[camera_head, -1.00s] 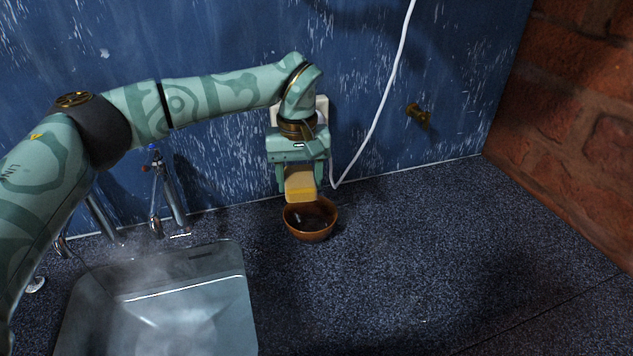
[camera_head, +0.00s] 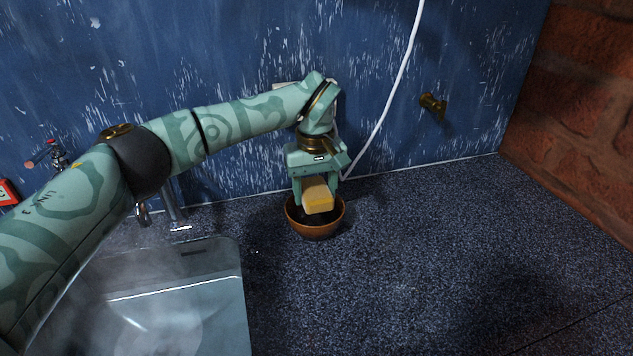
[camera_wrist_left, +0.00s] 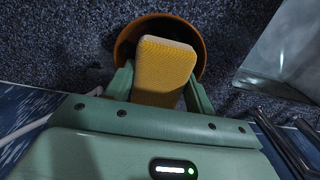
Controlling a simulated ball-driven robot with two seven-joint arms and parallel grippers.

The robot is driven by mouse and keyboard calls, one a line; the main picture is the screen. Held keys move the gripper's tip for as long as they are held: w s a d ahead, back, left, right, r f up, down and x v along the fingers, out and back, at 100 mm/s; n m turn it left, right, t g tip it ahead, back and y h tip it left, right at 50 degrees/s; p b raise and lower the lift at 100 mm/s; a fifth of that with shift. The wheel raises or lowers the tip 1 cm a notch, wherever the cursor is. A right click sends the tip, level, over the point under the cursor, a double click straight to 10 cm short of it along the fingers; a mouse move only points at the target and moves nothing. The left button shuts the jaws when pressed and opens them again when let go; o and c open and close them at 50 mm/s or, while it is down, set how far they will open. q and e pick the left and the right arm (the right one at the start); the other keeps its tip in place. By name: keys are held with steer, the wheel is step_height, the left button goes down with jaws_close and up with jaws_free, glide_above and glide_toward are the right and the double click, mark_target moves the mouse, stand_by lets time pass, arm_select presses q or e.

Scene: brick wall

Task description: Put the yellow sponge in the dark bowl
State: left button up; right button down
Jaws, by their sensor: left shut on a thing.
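The yellow sponge (camera_head: 318,196) is held between the fingers of my left gripper (camera_head: 316,190), which is shut on it. The dark bowl (camera_head: 315,231), brown-orange outside with a dark inside, stands on the counter directly below. In the head view the sponge hides part of the bowl's opening. In the left wrist view the sponge (camera_wrist_left: 164,72) lies over the bowl's opening, with the bowl's rim (camera_wrist_left: 203,60) showing around its far end. I cannot tell whether the sponge's lower end is inside the rim. My right gripper is not in view.
A metal sink (camera_head: 175,300) lies to the left of the bowl, with a tap (camera_head: 176,208) behind it. A white cable (camera_head: 391,95) hangs down the blue wall behind. The speckled counter (camera_head: 430,245) right of the bowl is clear up to the brick wall (camera_head: 580,110).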

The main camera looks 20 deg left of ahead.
mark_target(315, 189)
arm_select(q)
steer(key=shift+f, duration=0.45)
steer(key=o, duration=0.9)
steer(key=shift+o, duration=0.2)
steer(key=shift+r, duration=0.1)
step_height(315, 189, up, 7)
steer(key=p, duration=0.4)
steer(key=shift+s, duration=0.1)
